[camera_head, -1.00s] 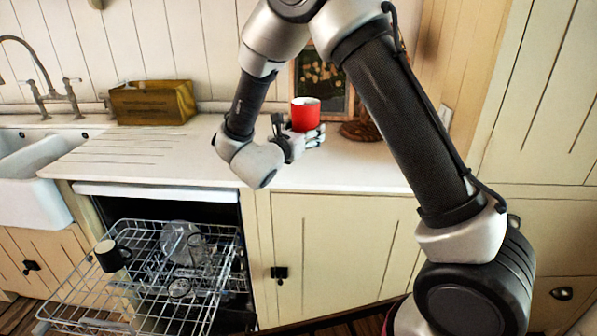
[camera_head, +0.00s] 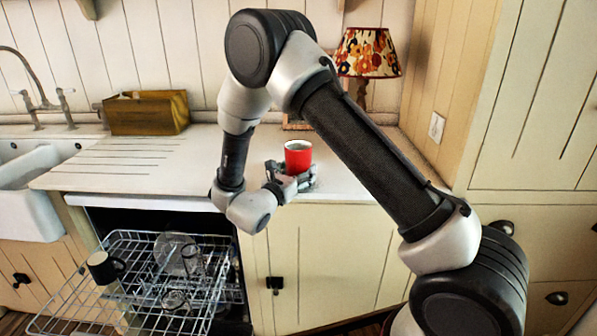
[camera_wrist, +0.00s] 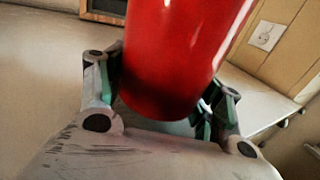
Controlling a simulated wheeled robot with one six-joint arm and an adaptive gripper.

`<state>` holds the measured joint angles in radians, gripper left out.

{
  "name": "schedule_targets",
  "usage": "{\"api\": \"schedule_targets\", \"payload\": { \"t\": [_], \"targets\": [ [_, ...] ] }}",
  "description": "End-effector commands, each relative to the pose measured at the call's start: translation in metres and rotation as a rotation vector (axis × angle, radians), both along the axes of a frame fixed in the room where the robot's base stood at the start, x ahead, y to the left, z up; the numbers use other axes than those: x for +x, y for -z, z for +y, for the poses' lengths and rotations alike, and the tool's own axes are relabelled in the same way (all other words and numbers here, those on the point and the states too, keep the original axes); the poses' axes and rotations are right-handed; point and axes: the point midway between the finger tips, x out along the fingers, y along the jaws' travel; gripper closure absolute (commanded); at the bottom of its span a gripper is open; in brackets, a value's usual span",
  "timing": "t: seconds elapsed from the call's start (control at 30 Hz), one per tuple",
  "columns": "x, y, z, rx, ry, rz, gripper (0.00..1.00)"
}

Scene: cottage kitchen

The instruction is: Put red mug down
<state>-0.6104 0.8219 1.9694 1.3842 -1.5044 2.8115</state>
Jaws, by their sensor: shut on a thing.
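The red mug (camera_head: 298,157) is upright in my gripper (camera_head: 293,181), over the front part of the white countertop (camera_head: 345,181) in the head view. In the wrist view the red mug (camera_wrist: 180,60) fills the middle, with one finger of my gripper (camera_wrist: 165,100) on each side of it. The gripper is shut on the mug. I cannot tell whether the mug's base touches the countertop or hangs just above it. No handle of the mug shows.
A lamp with a floral shade (camera_head: 367,53) stands at the back right. A woven box (camera_head: 148,113) and the sink (camera_head: 35,190) are to the left. Below, an open dishwasher rack (camera_head: 80,283) holds a dark mug (camera_head: 104,267) and glassware. The ribbed counter left of my gripper is clear.

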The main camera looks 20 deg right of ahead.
Motion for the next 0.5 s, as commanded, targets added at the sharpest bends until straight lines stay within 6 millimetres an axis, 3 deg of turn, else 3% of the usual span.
{"api": "schedule_targets", "payload": {
  "t": [0.4,0.43,0.5],
  "targets": [
    [0.0001,0.0105,0.0001,0.000,0.000,0.000,0.72],
    [0.0000,0.0109,0.0000,0.001,0.000,0.001,0.32],
    [-0.0001,0.0112,-0.0001,0.000,0.000,0.001,0.19]
  ]
}}
